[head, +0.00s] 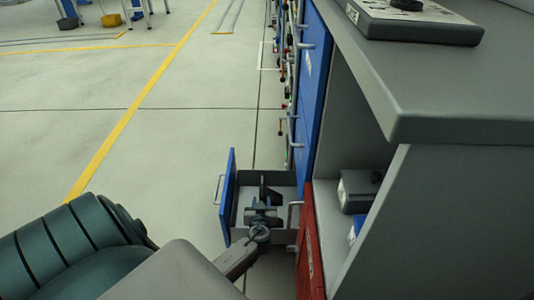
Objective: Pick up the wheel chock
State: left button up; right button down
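My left arm comes in from the lower left, and my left gripper (263,207) is over an open drawer (284,238) with a blue front. A small black shape (270,192) shows at the gripper's far end, inside the drawer outline. It may be the wheel chock, but it is too small and dark to be sure. I cannot tell whether the fingers touch it or whether they are open or shut. My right gripper is not in view.
The drawer sticks out from a row of blue cabinets (313,85). A red front (311,245) and a grey bench (440,95) stand close on the right. A shelf under the bench holds a grey box (355,190). The floor on the left is open, with a yellow line (135,108).

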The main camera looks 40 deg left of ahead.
pick_arm(q)
grip_shut()
